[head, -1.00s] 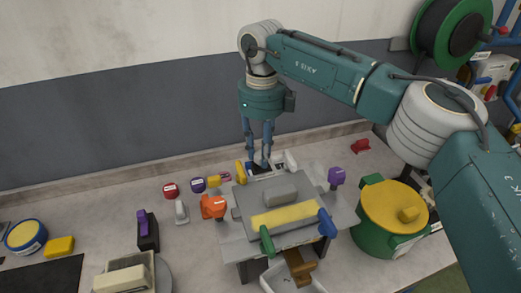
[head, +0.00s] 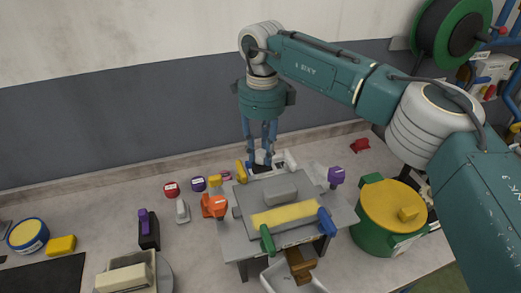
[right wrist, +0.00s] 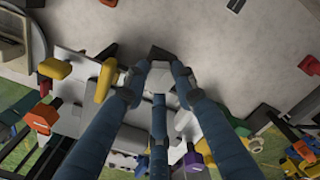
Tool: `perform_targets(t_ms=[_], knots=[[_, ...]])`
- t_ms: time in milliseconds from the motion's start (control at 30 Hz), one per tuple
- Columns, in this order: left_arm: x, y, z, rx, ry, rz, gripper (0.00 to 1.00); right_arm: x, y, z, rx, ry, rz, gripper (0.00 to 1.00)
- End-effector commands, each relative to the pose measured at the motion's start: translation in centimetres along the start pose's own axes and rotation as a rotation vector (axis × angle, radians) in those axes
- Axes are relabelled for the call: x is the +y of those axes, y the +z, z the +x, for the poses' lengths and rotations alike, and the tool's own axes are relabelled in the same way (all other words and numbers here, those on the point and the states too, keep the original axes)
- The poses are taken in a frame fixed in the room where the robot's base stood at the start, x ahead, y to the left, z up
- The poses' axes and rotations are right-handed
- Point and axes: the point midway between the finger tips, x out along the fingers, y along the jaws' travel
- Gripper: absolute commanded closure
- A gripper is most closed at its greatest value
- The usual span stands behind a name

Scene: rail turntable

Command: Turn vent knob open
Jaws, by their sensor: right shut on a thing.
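My right gripper (head: 264,158) reaches down from above at the back of the grey machine (head: 232,250) on the bench. In the right wrist view its blue three-finger gripper (right wrist: 158,82) is shut on a small pale grey knob (right wrist: 159,72). The fingertips hide much of that knob, and no label on it can be read. I cannot tell from its look how far it is turned. A yellow lever (head: 241,171) stands left of the fingers and a white lever (head: 290,160) stands right of them. My left gripper is not in view.
An orange knob (head: 213,206), a purple knob (head: 336,175), a green lever (head: 267,239) and a blue lever (head: 326,222) surround the machine. A yellow-lidded green drum (head: 372,232) stands to its right. The bench behind the machine is mostly clear.

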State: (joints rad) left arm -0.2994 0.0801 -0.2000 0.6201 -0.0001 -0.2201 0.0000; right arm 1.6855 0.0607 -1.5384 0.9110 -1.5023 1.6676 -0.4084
Motion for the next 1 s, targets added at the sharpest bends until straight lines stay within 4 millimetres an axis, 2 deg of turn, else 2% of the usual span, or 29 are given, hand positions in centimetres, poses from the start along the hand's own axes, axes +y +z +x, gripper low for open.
perform_targets(t_ms=[33,233,267,333,633,733,867,1000], knots=[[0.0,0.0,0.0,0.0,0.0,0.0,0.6,0.1,-0.5,0.4,0.016,0.006,0.002,1.0],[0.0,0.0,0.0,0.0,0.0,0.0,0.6,0.0,-0.5,0.4,0.016,0.005,0.004,1.0],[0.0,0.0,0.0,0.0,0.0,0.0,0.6,0.0,-0.5,0.4,0.016,0.005,0.004,0.68],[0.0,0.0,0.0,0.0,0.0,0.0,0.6,0.0,-0.5,0.3,0.015,0.005,0.005,0.55],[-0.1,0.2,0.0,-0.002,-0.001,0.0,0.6,0.0,-0.3,0.0,0.008,0.001,0.004,0.55],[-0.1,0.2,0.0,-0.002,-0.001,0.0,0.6,-0.1,-0.2,-0.7,0.006,-0.001,0.003,0.55],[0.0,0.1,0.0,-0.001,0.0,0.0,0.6,-0.1,-0.2,-2.8,0.005,-0.002,0.004,0.55],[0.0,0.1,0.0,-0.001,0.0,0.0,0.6,-0.1,-0.3,-5.9,0.004,-0.003,0.006,0.55]])
